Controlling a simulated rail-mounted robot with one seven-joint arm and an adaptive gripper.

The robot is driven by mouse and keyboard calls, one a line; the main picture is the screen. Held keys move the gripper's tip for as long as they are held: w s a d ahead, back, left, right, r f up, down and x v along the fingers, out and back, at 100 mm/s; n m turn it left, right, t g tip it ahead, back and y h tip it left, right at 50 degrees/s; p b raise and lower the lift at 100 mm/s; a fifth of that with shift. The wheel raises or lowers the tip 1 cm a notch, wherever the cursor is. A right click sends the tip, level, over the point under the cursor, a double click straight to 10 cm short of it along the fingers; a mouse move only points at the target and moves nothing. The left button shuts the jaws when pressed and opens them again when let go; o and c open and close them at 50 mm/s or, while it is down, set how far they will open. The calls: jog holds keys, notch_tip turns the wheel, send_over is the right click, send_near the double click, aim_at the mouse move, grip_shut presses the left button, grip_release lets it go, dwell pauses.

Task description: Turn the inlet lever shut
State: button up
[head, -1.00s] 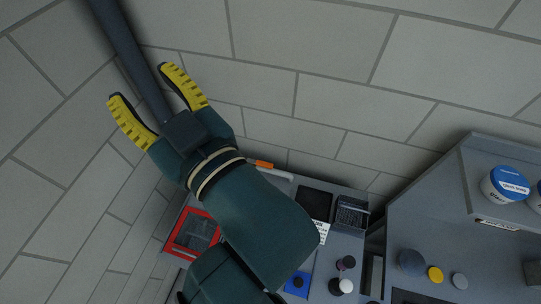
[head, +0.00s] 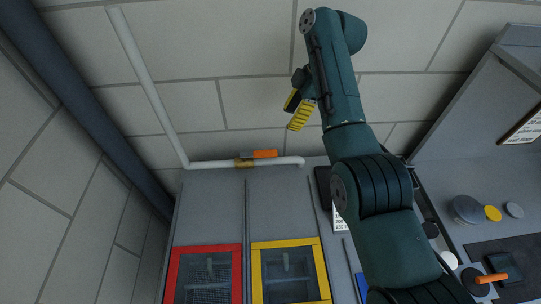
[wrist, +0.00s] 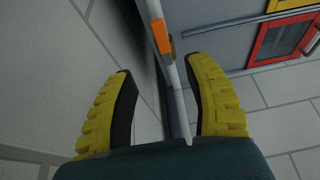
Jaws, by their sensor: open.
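The inlet lever (head: 265,153) is a short orange handle on a brass valve body (head: 244,163), on a white pipe (head: 213,164) along the back top of the grey cabinet. The handle looks lined up with the pipe. My gripper (head: 294,110) is open and empty, up and to the right of the lever in the head view. In the wrist view the orange lever (wrist: 161,37) and pipe show ahead, between and beyond the two yellow fingers of my gripper (wrist: 160,67). No finger visibly touches the lever.
Red (head: 203,247) and yellow (head: 285,244) framed windows are on the cabinet below the pipe. A brick wall stands behind, with a thick dark pipe (head: 90,115) at left. At right is a counter with knobs and another orange handle (head: 491,279).

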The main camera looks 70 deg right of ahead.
aim_at(269, 152)
jog(key=b+x, duration=0.2)
jog(key=x, duration=1.3)
jog(key=shift+a+r, duration=0.1)
grip_shut()
